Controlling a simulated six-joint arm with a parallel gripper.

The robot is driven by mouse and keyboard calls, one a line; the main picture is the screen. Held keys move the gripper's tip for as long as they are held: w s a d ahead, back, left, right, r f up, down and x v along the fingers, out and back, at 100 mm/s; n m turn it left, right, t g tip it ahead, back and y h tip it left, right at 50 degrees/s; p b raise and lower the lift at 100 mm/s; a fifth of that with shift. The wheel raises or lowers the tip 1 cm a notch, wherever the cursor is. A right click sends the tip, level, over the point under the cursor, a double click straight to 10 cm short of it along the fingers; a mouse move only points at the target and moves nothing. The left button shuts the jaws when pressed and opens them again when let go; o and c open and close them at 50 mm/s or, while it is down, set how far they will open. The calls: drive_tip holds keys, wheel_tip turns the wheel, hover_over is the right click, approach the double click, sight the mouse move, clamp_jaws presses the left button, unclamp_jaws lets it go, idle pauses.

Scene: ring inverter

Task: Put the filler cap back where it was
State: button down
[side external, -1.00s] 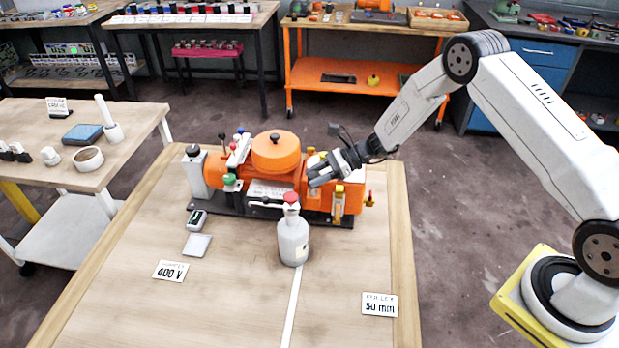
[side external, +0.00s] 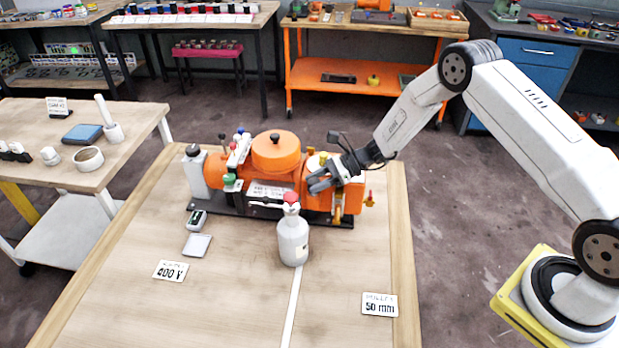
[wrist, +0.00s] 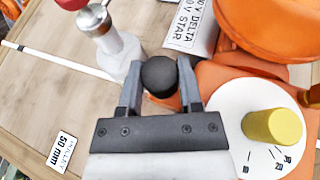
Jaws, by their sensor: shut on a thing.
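My gripper (side external: 313,183) is low over the right half of the orange machine (side external: 277,155) on the table. In the wrist view its two fingers (wrist: 161,64) are shut on a round black cap (wrist: 160,77), which I take for the filler cap. Orange machine body shows just around and below the cap. I cannot tell whether the cap is seated or slightly above the surface. In the side view the fingers hide the cap.
A grey bottle with a red top (side external: 292,238) stands close in front of the machine. A white dial with a yellow knob (wrist: 272,127) is right of the fingers. Signs reading 400 V (side external: 171,271) and 50 mm (side external: 380,304) mark the table, whose front is mostly clear.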

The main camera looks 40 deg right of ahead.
drive_tip(key=shift+c, duration=1.3)
unclamp_jaws()
drive_tip(key=shift+d+r, duration=0.15)
drive_tip(key=shift+r, duration=0.55)
drive_tip(key=v, duration=1.1)
drive_tip(key=shift+s+d+r, duration=0.15)
drive_tip(key=shift+d+r, duration=0.05)
drive_tip(key=shift+d, duration=0.1)
